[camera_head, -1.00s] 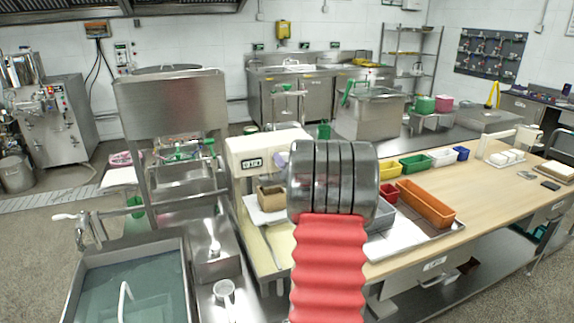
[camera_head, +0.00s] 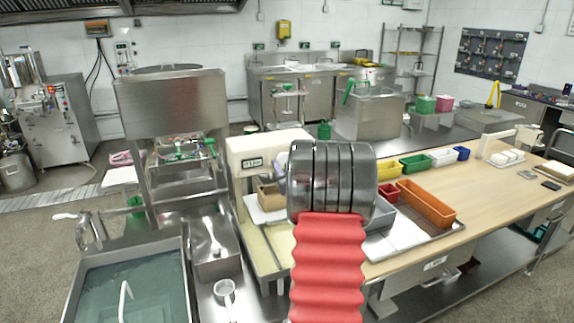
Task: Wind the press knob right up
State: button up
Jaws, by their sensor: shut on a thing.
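I cannot make out the press knob for certain. A small steel stand with a crossbar on top (camera_head: 289,92) is at the back bench and may be a press, but it is small and far off. A steel frame with green-handled parts (camera_head: 182,150) stands left of centre. My arm, a ribbed red sleeve with a banded metal joint, fills the lower middle. It hides what lies behind it, including my gripper and anything the gripper holds.
A cream machine with a small display (camera_head: 252,162) stands just left of my arm. A water-filled sink (camera_head: 135,290) is at the lower left. Coloured bins, including an orange one (camera_head: 427,204), line the wooden table (camera_head: 510,195) on the right. The colloid mill (camera_head: 58,125) is far left.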

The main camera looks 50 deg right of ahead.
jog(key=shift+s+f, duration=0.1)
jog(key=shift+f, duration=0.4)
jog(key=o, duration=0.8)
jog(key=shift+c, duration=0.2)
jog(key=shift+o, duration=1.4)
jog(key=shift+r+n, duration=0.3)
jog(key=v, duration=1.3)
jog(key=shift+s+a, duration=0.25)
jog(key=shift+f, duration=0.1)
